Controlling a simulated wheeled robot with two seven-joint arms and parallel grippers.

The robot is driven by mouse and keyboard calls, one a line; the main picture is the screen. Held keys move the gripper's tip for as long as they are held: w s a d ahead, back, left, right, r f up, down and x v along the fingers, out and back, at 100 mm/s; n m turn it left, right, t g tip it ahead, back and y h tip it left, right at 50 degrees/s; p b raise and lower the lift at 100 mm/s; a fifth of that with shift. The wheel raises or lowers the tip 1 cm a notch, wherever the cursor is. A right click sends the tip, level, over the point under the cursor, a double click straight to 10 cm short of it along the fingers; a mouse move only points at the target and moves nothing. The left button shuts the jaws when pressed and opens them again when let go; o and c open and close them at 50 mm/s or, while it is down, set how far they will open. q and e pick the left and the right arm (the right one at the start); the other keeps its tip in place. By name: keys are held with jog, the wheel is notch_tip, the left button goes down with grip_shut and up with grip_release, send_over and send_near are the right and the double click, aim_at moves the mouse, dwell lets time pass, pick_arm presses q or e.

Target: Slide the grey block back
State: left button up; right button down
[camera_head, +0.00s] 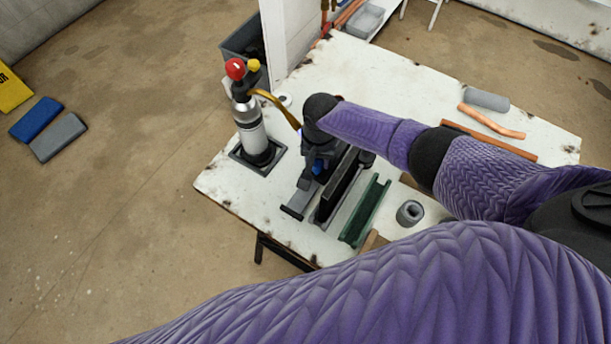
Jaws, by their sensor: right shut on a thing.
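The right arm reaches in from the right over the white worktable (380,80). My right gripper (310,185) points down at the table's left part, shut on a grey block (294,208). The block sits low at a dark rail-like fixture (338,190), its near end showing. The fingers and most of the block are hidden by the wrist, so the exact grip is hard to see. My left gripper is not in view.
A silver cylinder with red and yellow knobs (249,125) stands close left of my right gripper. A green channel (365,210) and a grey ring (410,212) lie to the right. Copper pipes (490,121) and a grey roll (486,99) lie at the far right.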

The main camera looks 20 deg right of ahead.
jog(key=w+d+b, duration=0.1)
jog(key=d, duration=0.1)
jog(key=w+d+b, duration=0.1)
jog(key=w+d, duration=0.1)
jog(key=shift+w+f, duration=0.1)
jog(key=shift+f, duration=0.05)
jog(key=shift+w+d+r+b, duration=0.1)
jog(key=shift+d+r+b, duration=0.1)
jog(key=shift+b, duration=0.15)
jog(key=shift+c, duration=1.5)
grip_release()
notch_tip(320, 180, up, 10)
jog(key=p, duration=0.5)
